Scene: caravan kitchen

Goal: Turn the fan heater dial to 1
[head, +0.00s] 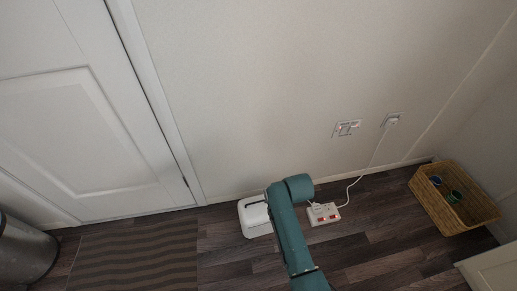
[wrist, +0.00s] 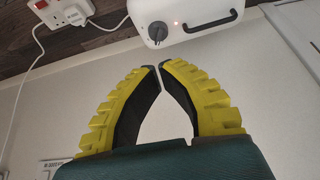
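The white fan heater (head: 250,222) stands on the floor by the wall in the head view, partly hidden behind my arm. In the wrist view its white body (wrist: 195,12) shows at the top edge, with a dark round dial (wrist: 157,32), a small lit red light beside it and a black handle. The dial's marks are too small to read, so I cannot tell its setting. My gripper (wrist: 158,65) has yellow fingers with dark inner pads. Its tips come together just below the dial in the picture, apart from it and holding nothing. The fingertips are hidden in the head view.
A white power strip (head: 323,213) with red switches lies right of the heater, its cable running up to a wall socket (head: 393,118). A wicker basket (head: 433,208) stands at the right. A door, a striped mat (head: 135,262) and a metal bin (head: 25,255) are at the left.

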